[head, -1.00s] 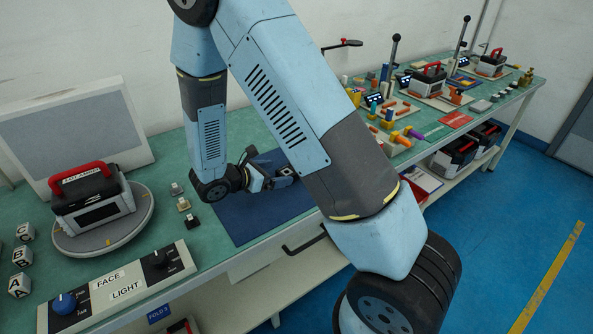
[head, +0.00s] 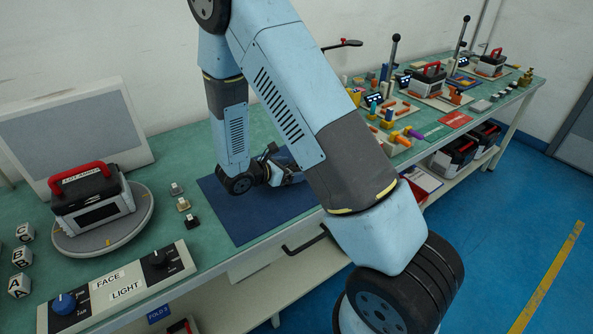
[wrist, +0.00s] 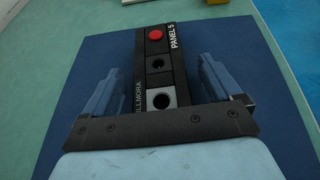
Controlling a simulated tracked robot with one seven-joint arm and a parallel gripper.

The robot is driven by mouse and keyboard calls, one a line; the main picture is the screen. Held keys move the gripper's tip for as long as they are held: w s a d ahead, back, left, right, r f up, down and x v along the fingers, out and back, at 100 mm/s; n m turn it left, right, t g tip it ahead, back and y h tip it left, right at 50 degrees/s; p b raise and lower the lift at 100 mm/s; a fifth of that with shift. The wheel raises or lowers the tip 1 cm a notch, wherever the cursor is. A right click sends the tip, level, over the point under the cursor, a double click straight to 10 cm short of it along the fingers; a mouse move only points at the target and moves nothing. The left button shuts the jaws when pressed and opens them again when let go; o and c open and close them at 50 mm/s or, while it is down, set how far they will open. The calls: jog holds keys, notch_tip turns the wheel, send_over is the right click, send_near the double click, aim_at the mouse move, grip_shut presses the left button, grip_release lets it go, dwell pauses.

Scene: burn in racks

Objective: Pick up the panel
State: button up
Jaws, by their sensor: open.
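The panel (wrist: 158,62) is a dark narrow block marked "PANEL 5", with a red button and two round holes on its face. In the wrist view it lies on the blue mat (wrist: 72,110), between the two fingers of my gripper (wrist: 158,85). The fingers are open, with one on each side of the panel and a visible gap beside it. The near end of the panel is hidden behind the gripper's crossbar. In the head view my gripper (head: 285,165) is over the blue mat (head: 245,218), and my arm hides most of the panel.
A black case with a red handle (head: 95,205) stands on a round turntable (head: 65,240) at the left. A control box (head: 120,285) with knobs lies along the front edge. Small blocks (head: 183,204) sit left of the mat. Cluttered fixtures fill the bench's far right.

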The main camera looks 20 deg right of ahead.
jog(key=c, duration=1.2)
jog(key=shift+r, duration=0.15)
